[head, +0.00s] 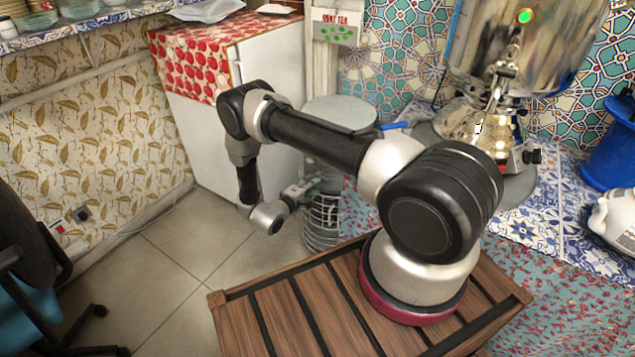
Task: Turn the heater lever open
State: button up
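A blue lever-like handle (394,125) shows just behind my arm, beside a round grey top (340,112); I cannot tell for sure that it is the heater lever. A large shiny metal samovar (520,50) stands at the upper right, with a green light on its body. Below it are a tap and a black knob (534,156) near a small red light. My gripper (303,187) is low in the middle, left of the samovar, in front of a wire-cage cylinder (322,222). It is apart from the blue handle. Its fingers are too small to read.
A white fridge (245,110) with a red patterned cloth stands behind my arm. A blue bucket (610,145) and a white teapot (612,220) are at the right on the tiled counter. An office chair (40,270) is at the left. The tiled floor between is clear.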

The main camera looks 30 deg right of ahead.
jog(key=v, duration=0.6)
dwell(0.3)
